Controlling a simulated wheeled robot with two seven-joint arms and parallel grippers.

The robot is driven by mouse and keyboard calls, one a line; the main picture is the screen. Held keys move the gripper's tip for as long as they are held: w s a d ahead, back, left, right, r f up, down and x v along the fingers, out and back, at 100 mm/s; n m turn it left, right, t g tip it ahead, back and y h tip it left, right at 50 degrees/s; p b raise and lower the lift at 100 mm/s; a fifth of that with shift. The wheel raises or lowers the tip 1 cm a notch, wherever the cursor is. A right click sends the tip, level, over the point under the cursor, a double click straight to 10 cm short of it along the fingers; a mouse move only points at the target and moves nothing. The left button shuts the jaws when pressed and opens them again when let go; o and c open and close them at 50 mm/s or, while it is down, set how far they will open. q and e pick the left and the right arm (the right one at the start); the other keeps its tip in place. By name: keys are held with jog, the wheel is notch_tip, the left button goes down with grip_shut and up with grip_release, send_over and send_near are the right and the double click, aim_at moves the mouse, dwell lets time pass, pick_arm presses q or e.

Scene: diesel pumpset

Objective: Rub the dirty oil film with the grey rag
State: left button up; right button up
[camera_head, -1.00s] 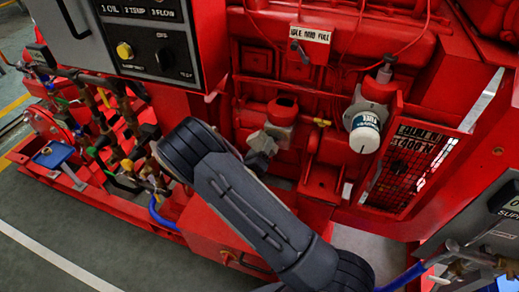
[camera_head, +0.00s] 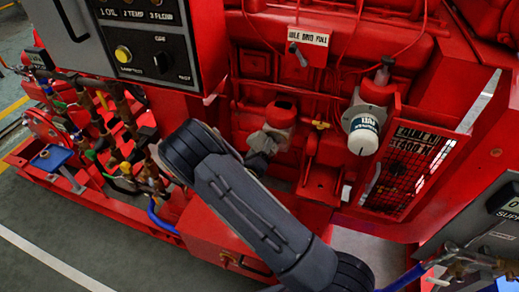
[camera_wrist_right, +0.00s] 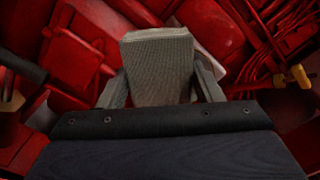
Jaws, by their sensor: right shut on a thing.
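The grey rag (camera_wrist_right: 158,68) is a folded, ribbed pad between the fingers of my right gripper (camera_wrist_right: 160,88), which is shut on it. In the head view the rag (camera_head: 279,133) shows as a pale patch against the red engine, just below a red cap. My right gripper (camera_head: 263,144) is partly hidden there by my own forearm. I cannot make out the dirty oil film; the rag and gripper may cover it. My left gripper is not in view.
A white filter (camera_head: 362,135) juts out to the right of the rag. A control panel (camera_head: 150,50) overhangs at the upper left. A yellow valve handle (camera_wrist_right: 298,77) sits to the right in the wrist view. A mesh guard (camera_head: 400,165) stands at the right.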

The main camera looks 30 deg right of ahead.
aim_at(271, 156)
jog(key=shift+w+d, duration=0.3)
jog(key=shift+d, duration=0.1)
jog(key=shift+s+d+p, duration=0.4)
jog(key=shift+s+d, duration=0.65)
jog(key=shift+s, duration=0.3)
jog(key=shift+s+d+p, duration=0.35)
jog(key=shift+s+d, duration=0.85)
jog(key=shift+s, duration=0.05)
jog(key=shift+r, duration=0.1)
jog(key=shift+w+a+p, duration=0.35)
jog(key=shift+w+a, duration=1)
jog(key=shift+w, duration=0.3)
jog(key=shift+w+a, duration=0.95)
jog(key=shift+w, duration=0.1)
jog(key=shift+p+v, duration=0.4)
jog(key=shift+v, duration=2.65)
